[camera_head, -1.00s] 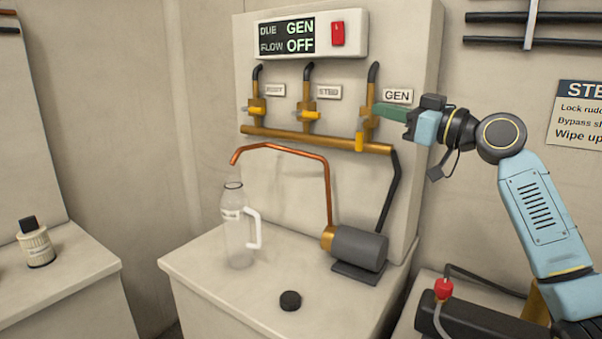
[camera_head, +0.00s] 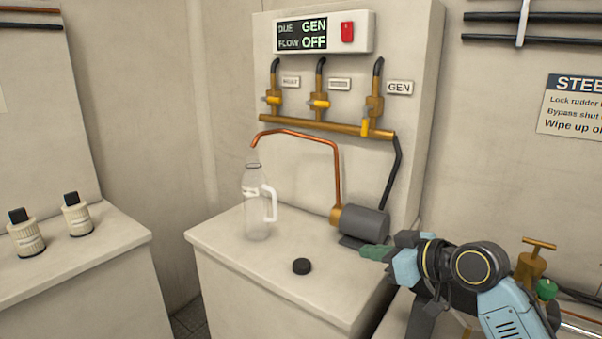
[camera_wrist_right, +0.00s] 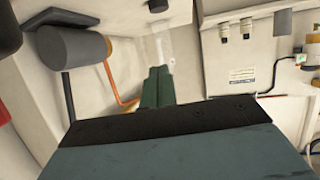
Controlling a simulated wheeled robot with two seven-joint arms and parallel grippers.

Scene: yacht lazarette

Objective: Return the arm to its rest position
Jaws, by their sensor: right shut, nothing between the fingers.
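My right gripper (camera_head: 375,252) has green fingers. It is shut and empty, low in front of the dark pump motor (camera_head: 364,222), above the right side of the bench. In the right wrist view the shut green fingers (camera_wrist_right: 157,87) point toward the clear jug. My right arm (camera_head: 480,270) comes in from the lower right, bent low. My left gripper is not in view.
A clear jug (camera_head: 257,215) stands under the copper spout (camera_head: 295,137). A black cap (camera_head: 302,266) lies on the bench. Three yellow-handled valves, including the GEN valve (camera_head: 374,105), sit on the panel below the display (camera_head: 302,34). Two bottles (camera_head: 77,214) stand left.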

